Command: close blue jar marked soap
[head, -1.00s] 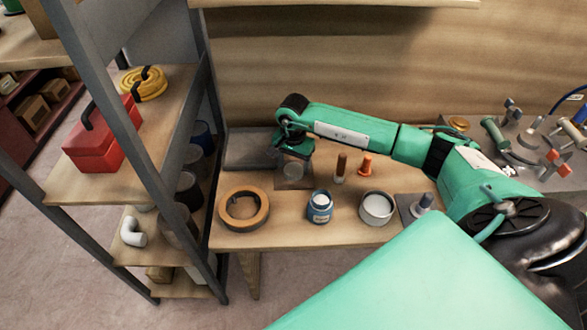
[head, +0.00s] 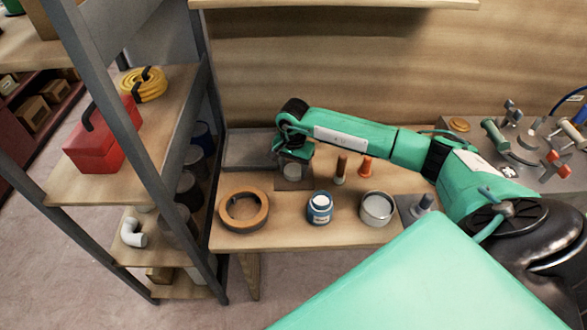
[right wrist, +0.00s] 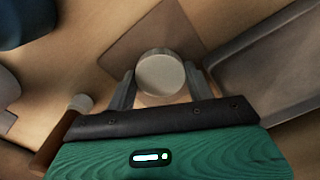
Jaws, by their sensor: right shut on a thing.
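The blue jar (head: 319,208) stands upright on the bench with a white label on its front. Its top looks dark around a pale middle; its label is too small to read. My right gripper (head: 292,166) is behind it and to the left, pointing down over a dark square mat (head: 304,183). In the right wrist view my right gripper (right wrist: 160,76) is shut on a pale round lid-like piece (right wrist: 160,70), which sits between the two fingers over the mat. Whether the piece touches the mat cannot be told. My left gripper is not in view.
A wooden ring (head: 243,229) lies left of the jar and an open pale tin (head: 377,208) stands right of it. A brown-handled tool (head: 340,168) and an orange piece (head: 366,166) stand behind. A grey tray (head: 245,150) lies at the back left.

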